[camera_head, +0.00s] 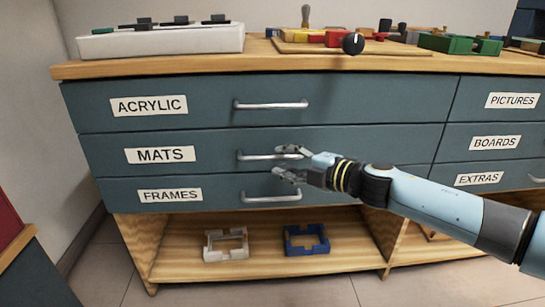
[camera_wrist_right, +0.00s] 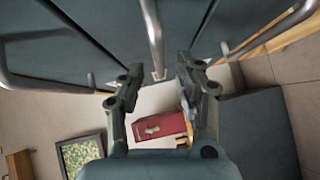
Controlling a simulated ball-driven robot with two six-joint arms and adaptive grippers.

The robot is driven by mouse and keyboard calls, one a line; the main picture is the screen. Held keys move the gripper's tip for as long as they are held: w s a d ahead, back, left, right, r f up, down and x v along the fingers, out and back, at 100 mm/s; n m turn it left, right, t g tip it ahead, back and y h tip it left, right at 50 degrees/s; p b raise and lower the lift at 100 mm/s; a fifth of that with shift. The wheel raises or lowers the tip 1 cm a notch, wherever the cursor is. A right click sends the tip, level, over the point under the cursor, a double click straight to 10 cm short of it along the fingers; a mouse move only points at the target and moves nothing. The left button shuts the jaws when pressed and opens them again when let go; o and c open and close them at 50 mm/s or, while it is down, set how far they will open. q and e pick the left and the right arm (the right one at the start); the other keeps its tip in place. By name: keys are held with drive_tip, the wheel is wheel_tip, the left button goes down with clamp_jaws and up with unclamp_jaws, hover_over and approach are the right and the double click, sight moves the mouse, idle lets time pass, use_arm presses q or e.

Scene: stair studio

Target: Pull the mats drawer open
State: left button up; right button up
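The mats drawer (camera_head: 210,146) is the middle blue-grey drawer in the left column, with a white MATS label (camera_head: 160,155). Its front looks flush with its neighbours. Its silver bar handle (camera_head: 255,156) is partly hidden by my right gripper (camera_head: 277,161). That gripper reaches in from the right, one finger above the handle and one below. In the right wrist view the fingers of my right gripper (camera_wrist_right: 158,70) are spread, with the middle handle (camera_wrist_right: 153,30) lying between them. Neither finger clearly touches the bar. My left gripper is not in view.
The ACRYLIC drawer handle (camera_head: 270,104) is above and the FRAMES drawer handle (camera_head: 271,197) close below. A white tray (camera_head: 165,40) and a wooden board (camera_head: 420,51) are on top. A white frame (camera_head: 226,245) and a blue frame (camera_head: 306,240) lie on the low shelf.

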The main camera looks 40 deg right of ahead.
sight(275, 158)
drive_tip(key=shift+x, duration=2.05)
clamp_jaws()
